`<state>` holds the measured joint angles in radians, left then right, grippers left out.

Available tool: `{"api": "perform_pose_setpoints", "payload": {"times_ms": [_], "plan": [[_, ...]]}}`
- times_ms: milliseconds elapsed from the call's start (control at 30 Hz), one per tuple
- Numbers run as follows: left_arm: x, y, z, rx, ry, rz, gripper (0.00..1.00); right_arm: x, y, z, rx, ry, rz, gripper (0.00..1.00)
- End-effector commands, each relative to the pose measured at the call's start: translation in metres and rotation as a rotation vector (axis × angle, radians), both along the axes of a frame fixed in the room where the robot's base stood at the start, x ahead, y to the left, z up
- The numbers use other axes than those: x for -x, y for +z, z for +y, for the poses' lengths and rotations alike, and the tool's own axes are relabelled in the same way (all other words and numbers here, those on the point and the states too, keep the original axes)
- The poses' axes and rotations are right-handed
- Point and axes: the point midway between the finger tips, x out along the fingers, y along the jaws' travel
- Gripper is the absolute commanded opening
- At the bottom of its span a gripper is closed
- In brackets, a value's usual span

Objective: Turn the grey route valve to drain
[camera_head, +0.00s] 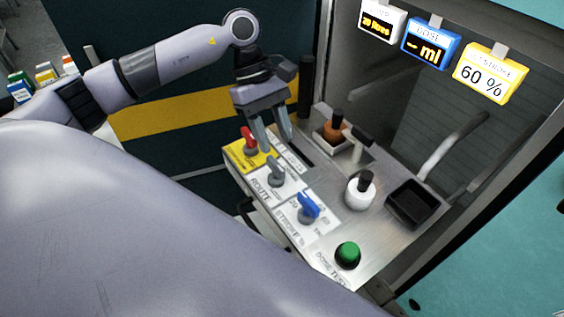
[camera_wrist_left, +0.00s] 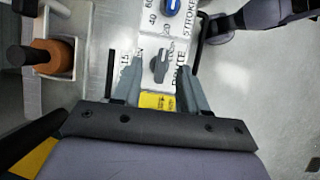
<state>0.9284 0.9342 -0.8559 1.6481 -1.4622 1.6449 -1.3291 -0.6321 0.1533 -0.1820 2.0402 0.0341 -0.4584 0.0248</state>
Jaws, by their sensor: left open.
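The grey route valve (camera_head: 276,172) is a small knob on a white label marked ROUTE on the sloped panel. It also shows in the left wrist view (camera_wrist_left: 160,67), between my fingertips in the picture. Its handle lies roughly along the panel's row of controls in that view. The small position labels are too blurred to read surely. My left gripper (camera_head: 276,143) is open and empty, with its fingers pointing down above the panel, near the valve and apart from it. It also shows in the wrist view (camera_wrist_left: 159,66). My right gripper is not in view.
A red knob (camera_head: 249,139) on a yellow plate and a blue stroke knob (camera_head: 308,207) flank the valve. Displays, one reading 60 % (camera_head: 484,82), hang above.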

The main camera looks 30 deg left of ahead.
Motion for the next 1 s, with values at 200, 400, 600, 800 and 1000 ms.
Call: {"api": "perform_pose_setpoints", "payload": {"times_ms": [200, 400, 600, 800, 1000], "plan": [[-0.002, 0.000, 0.022, -0.084, -0.029, -0.017, 0.43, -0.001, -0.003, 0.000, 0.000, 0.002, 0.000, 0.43], [0.003, -0.023, 0.014, -0.084, -0.033, -0.013, 0.43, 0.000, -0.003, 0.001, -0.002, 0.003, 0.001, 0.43], [0.007, -0.050, 0.002, -0.082, -0.031, -0.015, 0.43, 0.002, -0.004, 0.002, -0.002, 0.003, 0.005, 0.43], [0.008, -0.063, -0.002, -0.082, -0.030, -0.017, 0.43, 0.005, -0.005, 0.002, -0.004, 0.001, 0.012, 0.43], [0.008, -0.064, -0.003, -0.082, -0.029, -0.017, 0.43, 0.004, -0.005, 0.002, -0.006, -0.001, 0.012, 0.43]]}}
